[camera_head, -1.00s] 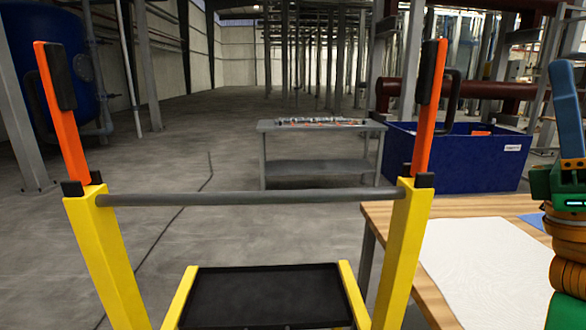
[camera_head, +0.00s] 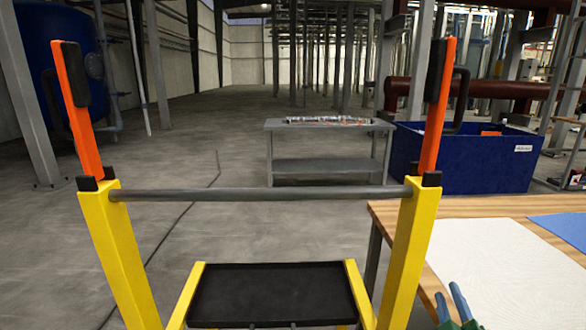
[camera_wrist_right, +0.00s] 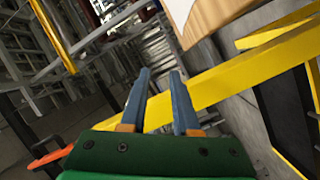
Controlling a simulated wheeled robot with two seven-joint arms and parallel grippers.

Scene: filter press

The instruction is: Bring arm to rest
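My right gripper (camera_head: 448,290) shows at the bottom edge of the head view, its two blue-grey fingertips pointing up in front of the wooden table (camera_head: 470,207). Its green body is mostly cut off by the frame. In the right wrist view the same gripper (camera_wrist_right: 160,72) has its fingers apart with nothing between them. A yellow bar (camera_wrist_right: 225,90) passes behind the fingers there. My left gripper and arm are not in view.
A yellow cart frame (camera_head: 408,255) with a grey crossbar (camera_head: 260,194) and a black tray (camera_head: 272,295) stands in front. White sheet (camera_head: 500,265) and blue sheet (camera_head: 565,228) lie on the table. A grey bench (camera_head: 325,168) and blue bin (camera_head: 465,170) stand beyond.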

